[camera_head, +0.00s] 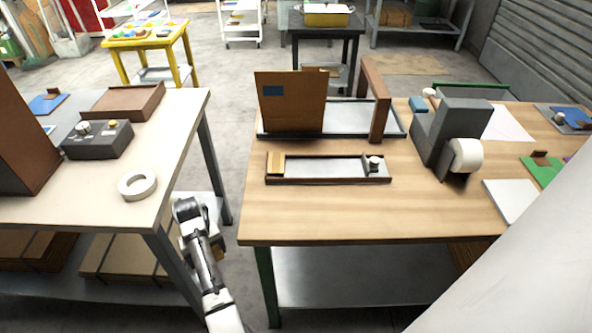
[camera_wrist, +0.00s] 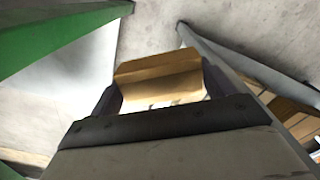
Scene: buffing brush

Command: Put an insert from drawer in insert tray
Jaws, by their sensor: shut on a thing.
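My gripper (camera_wrist: 160,95) is shut on a tan, folded-looking insert (camera_wrist: 158,78), which sits between the two dark fingers in the wrist view. In the head view my gripper (camera_head: 214,240) hangs in the gap between the two tables, below the tabletops, and only a small tan bit of the insert (camera_head: 219,252) shows beside it. A long, low, dark-rimmed tray (camera_head: 330,181) lies on the right table, with a tan block at its left end and a knob at its right end. It may be the insert tray. I cannot make out a drawer.
The right table (camera_head: 330,215) has clear wood at its front. Behind the low tray stand a brown upright board (camera_head: 291,102) and a brown post frame (camera_head: 375,100). A grey tape machine (camera_head: 448,130) stands right. The left table (camera_head: 90,195) holds a white ring and a dark control box.

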